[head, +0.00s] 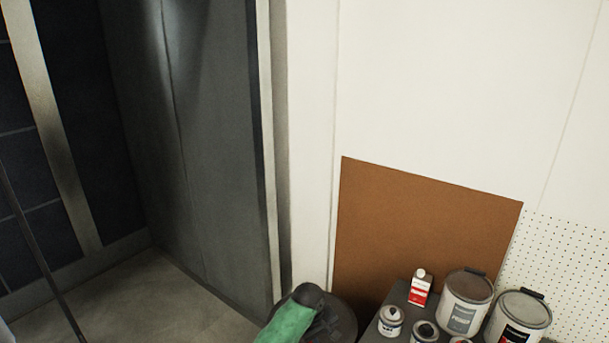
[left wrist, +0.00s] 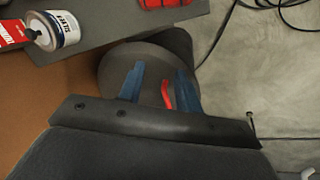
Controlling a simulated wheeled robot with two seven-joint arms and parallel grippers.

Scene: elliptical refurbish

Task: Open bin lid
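The bin (head: 343,318) shows as a dark round shape at the bottom edge of the head view, partly hidden by a green part with a dark end. In the left wrist view the round grey top of the bin (left wrist: 112,70) lies beyond my left gripper (left wrist: 160,84). Its two blue fingers stand apart over the bin top, with a curved red piece visible between them. I cannot tell whether the fingers touch the top. The lid looks closed. My right gripper is in neither view.
A dark table (head: 395,332) right of the bin holds paint cans (head: 465,302), small tins (head: 390,321) and a red-and-white container (head: 420,289). A brown board (head: 420,225) leans on the wall behind. Black cables (left wrist: 229,30) lie on the floor. Floor at left is clear.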

